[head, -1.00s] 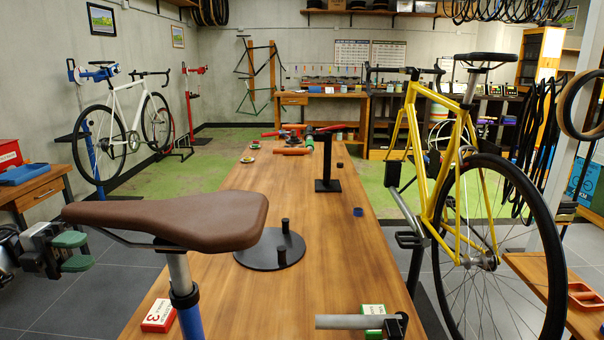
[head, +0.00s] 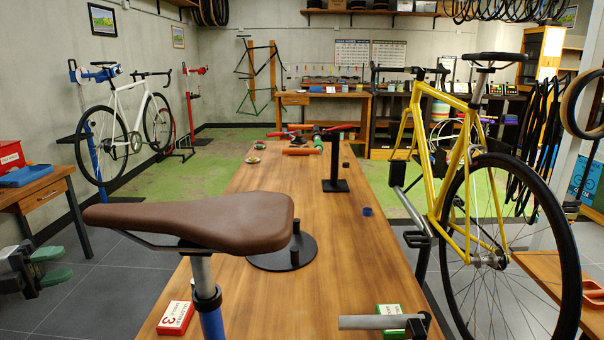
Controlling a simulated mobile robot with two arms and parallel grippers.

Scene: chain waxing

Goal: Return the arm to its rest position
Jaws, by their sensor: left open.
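My left gripper (head: 50,265) shows at the left edge of the head view, with two green-padded fingers apart and nothing between them. It hangs over the grey floor, left of the wooden workbench (head: 345,240) and clear of it. The rest of the left arm is cut off by the picture edge. My right gripper is out of view. A brown saddle (head: 195,222) on a silver and blue seatpost stands in the foreground, to the right of my left gripper and apart from it.
A red-and-white box (head: 175,318), a green-and-white box (head: 390,320) and a black round base (head: 283,252) sit on the bench. A yellow bicycle (head: 455,170) stands at its right. A side table (head: 42,193) with a blue tray stands at left. Floor between is free.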

